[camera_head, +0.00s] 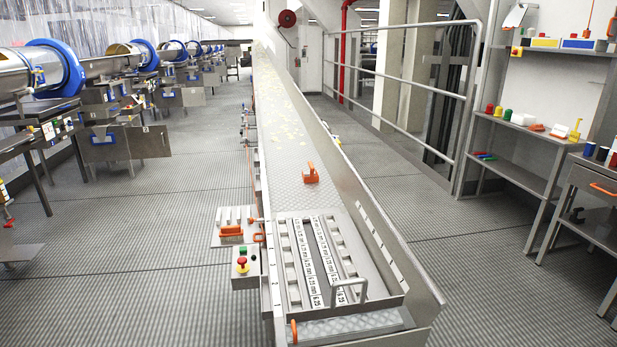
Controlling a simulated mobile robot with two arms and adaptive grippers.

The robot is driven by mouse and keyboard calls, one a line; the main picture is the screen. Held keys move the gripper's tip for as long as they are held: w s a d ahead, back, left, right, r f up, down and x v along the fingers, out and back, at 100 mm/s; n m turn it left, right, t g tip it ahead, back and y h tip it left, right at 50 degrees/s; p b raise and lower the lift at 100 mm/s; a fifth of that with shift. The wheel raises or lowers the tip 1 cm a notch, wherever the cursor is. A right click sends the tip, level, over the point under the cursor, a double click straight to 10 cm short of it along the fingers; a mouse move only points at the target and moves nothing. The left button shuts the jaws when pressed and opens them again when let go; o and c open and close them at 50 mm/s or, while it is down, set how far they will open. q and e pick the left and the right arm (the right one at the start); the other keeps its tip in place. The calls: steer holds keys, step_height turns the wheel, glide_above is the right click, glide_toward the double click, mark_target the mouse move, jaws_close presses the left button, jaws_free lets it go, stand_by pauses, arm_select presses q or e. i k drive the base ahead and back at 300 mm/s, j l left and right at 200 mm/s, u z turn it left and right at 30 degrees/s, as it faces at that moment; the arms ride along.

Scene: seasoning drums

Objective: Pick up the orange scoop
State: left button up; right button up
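An orange object (310,174) with a raised handle sits on the metal conveyor (288,130), beyond the slotted section; it may be the orange scoop, but it is too small to be sure. Another orange piece (231,231) lies on a small side tray (220,242) left of the conveyor. Neither of my grippers is in view.
A metal shelf (515,170) with coloured containers and a yellow upright item (575,131) stands at the right. A railing (420,88) runs behind. Grated floor (130,290) is clear at the left.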

mark_target(311, 177)
steer(key=i+l+z, duration=0.45)
steer(key=l+z, duration=0.15)
steer(key=i+l+z, duration=0.25)
steer(key=z, duration=0.15)
steer(key=i+l+z, duration=0.45)
steer(key=z, duration=0.3)
steer(key=i+z, duration=0.35)
steer(key=i+l+u, duration=0.1)
steer(key=i+u, duration=0.25)
steer(key=i, duration=0.25)
steer(key=i+l+u, duration=0.2)
steer(key=i+u, duration=0.15)
steer(key=i, duration=0.2)
steer(key=i+j+u, duration=0.25)
steer(key=u, duration=0.15)
steer(key=i+j+u, duration=0.1)
steer(key=i+u, duration=0.75)
steer(key=i+l+u, duration=0.2)
steer(key=i+u, duration=0.25)
